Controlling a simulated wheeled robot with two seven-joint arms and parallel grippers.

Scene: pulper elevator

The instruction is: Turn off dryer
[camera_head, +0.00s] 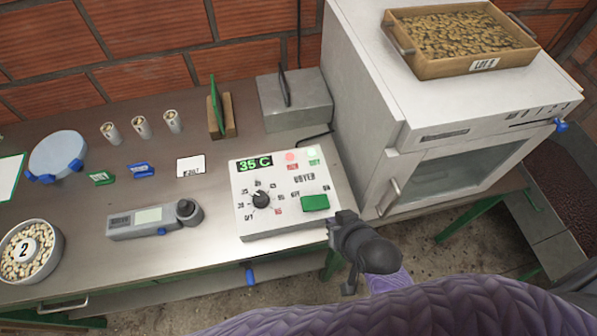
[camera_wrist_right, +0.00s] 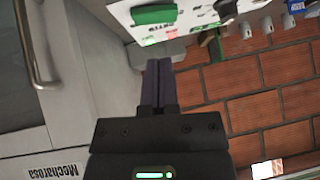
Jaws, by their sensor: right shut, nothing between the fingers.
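The dryer control box (camera_head: 285,225) stands at the table's front right, with a green "35 C" display (camera_head: 254,163), a black round knob (camera_head: 261,199) and a green rocker switch (camera_head: 315,203). In the right wrist view the green switch (camera_wrist_right: 154,14) and part of the knob (camera_wrist_right: 227,9) show at the top edge, upside down. My right gripper (camera_head: 338,224) is shut and empty, just right of the box's front right corner. Its fingers show in the wrist view (camera_wrist_right: 157,85). My left gripper is out of view.
The white dryer cabinet (camera_head: 375,100) stands close on the right, with a door handle (camera_head: 389,197) and a wooden bean tray (camera_head: 462,62) on top. A handheld meter (camera_head: 152,219) and a bowl of beans (camera_head: 52,268) lie left of the box. A brick wall is behind.

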